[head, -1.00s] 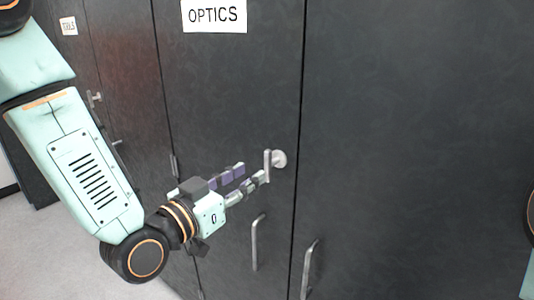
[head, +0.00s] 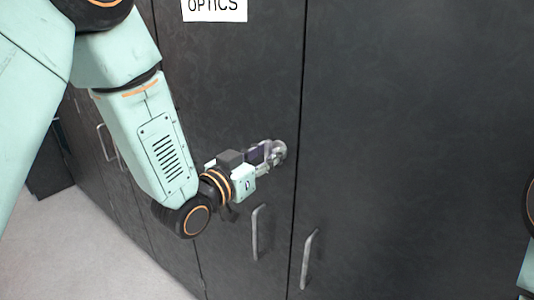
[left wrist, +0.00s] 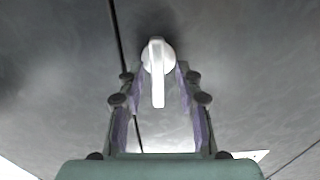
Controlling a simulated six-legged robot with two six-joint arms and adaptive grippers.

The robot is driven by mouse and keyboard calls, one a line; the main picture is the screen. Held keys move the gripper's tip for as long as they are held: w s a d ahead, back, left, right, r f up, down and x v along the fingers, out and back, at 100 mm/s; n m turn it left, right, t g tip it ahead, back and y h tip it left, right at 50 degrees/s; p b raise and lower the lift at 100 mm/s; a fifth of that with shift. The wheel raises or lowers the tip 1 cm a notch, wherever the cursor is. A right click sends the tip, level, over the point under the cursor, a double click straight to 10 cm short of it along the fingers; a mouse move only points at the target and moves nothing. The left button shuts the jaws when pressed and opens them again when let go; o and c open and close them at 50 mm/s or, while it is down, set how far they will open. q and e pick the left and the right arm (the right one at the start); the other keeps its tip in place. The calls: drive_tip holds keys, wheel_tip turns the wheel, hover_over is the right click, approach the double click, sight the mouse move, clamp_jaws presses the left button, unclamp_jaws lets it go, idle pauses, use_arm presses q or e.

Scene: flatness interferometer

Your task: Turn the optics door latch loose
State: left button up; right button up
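The optics door (head: 225,75) is a dark cabinet door with a white "OPTICS" label (head: 214,8), partly cut off at the top. Its latch (head: 280,150) is a pale round boss with a lever, near the door's right edge. In the left wrist view the latch lever (left wrist: 157,80) points along the gripper, between the fingers. My left gripper (head: 267,153) is at the latch. In the left wrist view its two fingers (left wrist: 159,98) stand apart on either side of the lever, with gaps visible. My right gripper is not in view.
A bar handle (head: 256,232) sits below the latch on the same door. Another handle (head: 308,258) is on the cabinet door to the right (head: 415,130). More cabinets run off to the left, and the pale floor (head: 95,245) is clear there.

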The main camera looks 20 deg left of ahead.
use_arm(q)
drive_tip(key=shift+s+r, duration=0.1)
drive_tip(key=shift+s, duration=0.1)
drive_tip(key=shift+c, duration=1.2)
drive_tip(key=shift+w+d, duration=0.2)
drive_tip(key=shift+w, duration=0.05)
drive_tip(key=c, duration=0.3)
drive_tip(key=shift+a, duration=0.1)
clamp_jaws()
